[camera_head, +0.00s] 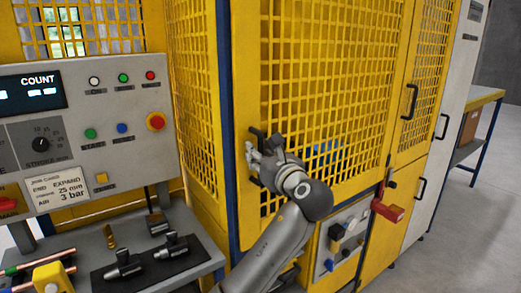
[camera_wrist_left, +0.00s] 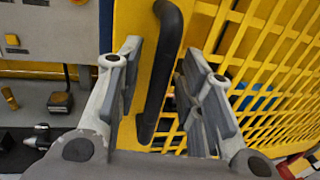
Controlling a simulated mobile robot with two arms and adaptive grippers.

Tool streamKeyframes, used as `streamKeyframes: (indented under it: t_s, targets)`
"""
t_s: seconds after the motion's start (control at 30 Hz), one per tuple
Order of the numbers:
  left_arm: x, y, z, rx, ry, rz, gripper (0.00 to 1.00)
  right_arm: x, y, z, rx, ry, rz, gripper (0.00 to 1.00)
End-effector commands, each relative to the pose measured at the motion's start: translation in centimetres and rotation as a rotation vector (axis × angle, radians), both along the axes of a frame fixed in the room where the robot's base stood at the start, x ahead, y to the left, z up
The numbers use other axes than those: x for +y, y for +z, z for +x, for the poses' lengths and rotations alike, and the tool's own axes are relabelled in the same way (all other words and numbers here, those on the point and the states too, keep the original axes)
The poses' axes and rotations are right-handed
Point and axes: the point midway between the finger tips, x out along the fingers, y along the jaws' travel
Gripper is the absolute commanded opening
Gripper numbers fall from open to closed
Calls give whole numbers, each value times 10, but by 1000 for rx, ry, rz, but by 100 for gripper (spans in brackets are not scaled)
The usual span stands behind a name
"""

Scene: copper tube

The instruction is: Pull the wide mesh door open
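The wide mesh door (camera_head: 330,85) is a yellow frame with a yellow grid, and it looks shut against the dark blue post at its left edge. Its black bar handle (camera_wrist_left: 160,70) stands upright near that edge. In the head view the handle is mostly hidden by my left gripper (camera_head: 258,158), which is at the door's left side. In the left wrist view my left gripper (camera_wrist_left: 157,85) is open, with one finger on each side of the handle and gaps between. My right gripper is in neither view.
A grey control panel (camera_head: 85,125) and a bench (camera_head: 90,250) with tools stand at the left. A narrower mesh door with a black handle (camera_head: 409,101) is at the right. A red lever (camera_head: 388,210) sticks out below. Grey floor is clear at the right.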

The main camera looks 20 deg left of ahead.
Motion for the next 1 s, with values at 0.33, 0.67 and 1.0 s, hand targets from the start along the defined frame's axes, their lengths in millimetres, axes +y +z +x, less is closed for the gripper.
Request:
streamKeyframes:
  t_s: [0.33,0.67,1.0]
  targets:
    - [3,-1,3,0,0,0,32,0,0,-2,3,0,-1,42]
    - [2,0,3,0,0,0,0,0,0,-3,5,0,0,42]
    - [2,0,2,0,5,0,0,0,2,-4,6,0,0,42]
